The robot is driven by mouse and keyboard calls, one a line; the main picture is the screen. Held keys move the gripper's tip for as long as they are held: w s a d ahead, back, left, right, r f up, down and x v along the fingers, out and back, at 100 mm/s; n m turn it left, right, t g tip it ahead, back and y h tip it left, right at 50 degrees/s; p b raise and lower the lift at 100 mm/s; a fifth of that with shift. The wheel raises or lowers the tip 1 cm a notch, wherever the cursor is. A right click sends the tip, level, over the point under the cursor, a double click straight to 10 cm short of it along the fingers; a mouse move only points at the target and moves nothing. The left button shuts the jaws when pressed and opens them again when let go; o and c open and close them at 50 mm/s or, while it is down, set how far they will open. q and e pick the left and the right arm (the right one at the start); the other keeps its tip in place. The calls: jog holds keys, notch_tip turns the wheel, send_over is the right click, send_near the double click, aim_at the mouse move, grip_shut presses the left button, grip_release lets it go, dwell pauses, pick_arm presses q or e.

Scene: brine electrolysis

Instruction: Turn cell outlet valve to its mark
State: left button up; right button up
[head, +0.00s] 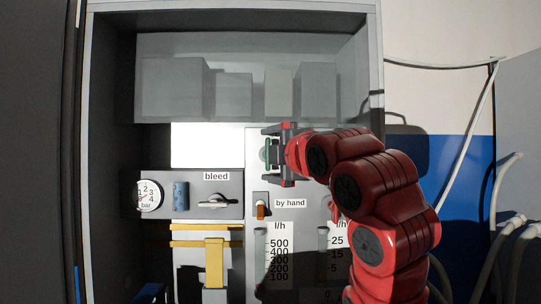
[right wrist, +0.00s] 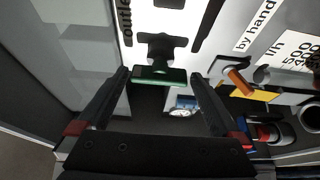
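The cell outlet valve has a green bar handle (right wrist: 159,77) on a dark stem, below a partly cut-off label that starts with "outle" (right wrist: 125,20) in the right wrist view. My right gripper (right wrist: 160,90) is open. Its two fingers stand on either side of the handle, with a visible gap at each end. I cannot make out the valve's mark. My left gripper is not in view.
Left of the valve are a pressure gauge (head: 150,195), a blue cylinder (head: 181,196) and the bleed valve (head: 216,201). Below are an orange lever (head: 261,211) marked "by hand", flow scales (head: 279,262) and a yellow bracket (head: 214,262). Grey blocks (head: 234,95) stand above.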

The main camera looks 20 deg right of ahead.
jog(key=s+d+p, duration=0.2)
jog(key=s+p, duration=0.3)
jog(key=s, duration=1.2)
jog(key=shift+s, duration=0.15)
